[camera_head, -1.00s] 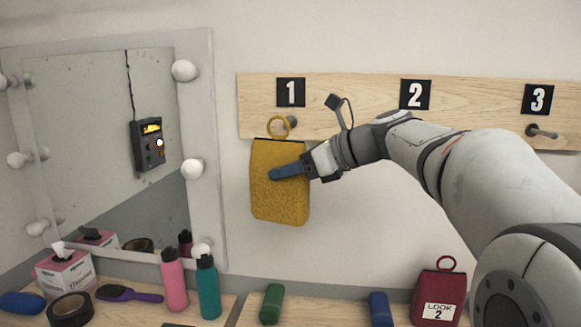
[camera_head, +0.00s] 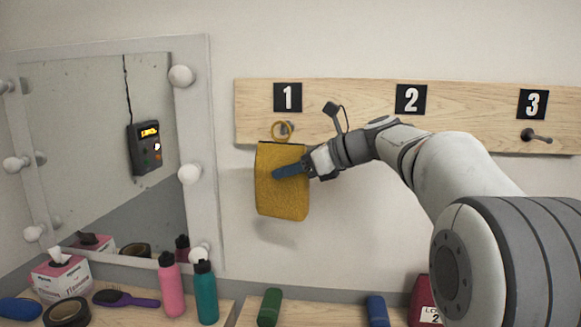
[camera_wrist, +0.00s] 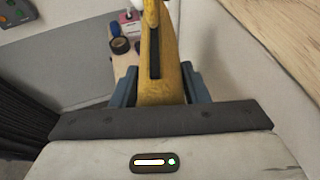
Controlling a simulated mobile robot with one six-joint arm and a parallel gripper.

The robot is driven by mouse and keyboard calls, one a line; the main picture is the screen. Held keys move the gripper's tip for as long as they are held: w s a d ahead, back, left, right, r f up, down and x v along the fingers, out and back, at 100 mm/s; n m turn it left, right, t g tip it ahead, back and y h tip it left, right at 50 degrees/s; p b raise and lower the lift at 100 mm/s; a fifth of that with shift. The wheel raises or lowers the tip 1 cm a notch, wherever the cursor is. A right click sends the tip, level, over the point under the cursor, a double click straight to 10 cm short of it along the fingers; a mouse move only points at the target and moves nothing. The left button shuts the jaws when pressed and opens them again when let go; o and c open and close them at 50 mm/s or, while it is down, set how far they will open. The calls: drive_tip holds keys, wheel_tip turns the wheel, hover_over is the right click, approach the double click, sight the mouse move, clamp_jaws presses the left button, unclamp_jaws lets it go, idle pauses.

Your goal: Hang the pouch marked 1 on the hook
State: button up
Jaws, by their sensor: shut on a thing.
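A yellow pouch (camera_head: 283,200) with a ring (camera_head: 281,131) on top hangs upright in front of the wall, below the black plate with a white 1 (camera_head: 287,97). No number shows on its visible face. My gripper (camera_head: 291,170) is shut on the pouch from the right. In the wrist view the blue fingers (camera_wrist: 160,88) clasp the pouch (camera_wrist: 172,77) from both sides. The hook (camera_head: 289,127) under plate 1 shows behind and inside the ring's outline. I cannot tell whether the ring is around the hook or in front of it.
The wooden board (camera_head: 350,125) also bears a hook (camera_head: 535,136) under 3; my arm covers the spot under 2. A red pouch (camera_head: 421,300) is partly behind my arm. Bottles (camera_head: 207,295), a tissue box (camera_head: 60,278) and a mirror (camera_head: 90,130) are at left.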

drive_tip(key=shift+w+d+f+p, duration=0.15)
drive_tip(key=shift+w+p, duration=0.1)
drive_tip(key=shift+w, duration=0.4)
drive_tip(key=shift+w+d+f+p, duration=0.1)
drive_tip(key=shift+w+f+p, duration=0.15)
drive_tip(key=shift+w, duration=0.35)
drive_tip(key=shift+w+d+f+p, duration=0.1)
drive_tip(key=shift+w+p, duration=0.2)
drive_tip(key=shift+w, duration=0.35)
drive_tip(key=shift+f, duration=0.1)
drive_tip(key=o, duration=1.2)
drive_tip(key=shift+c, duration=0.2)
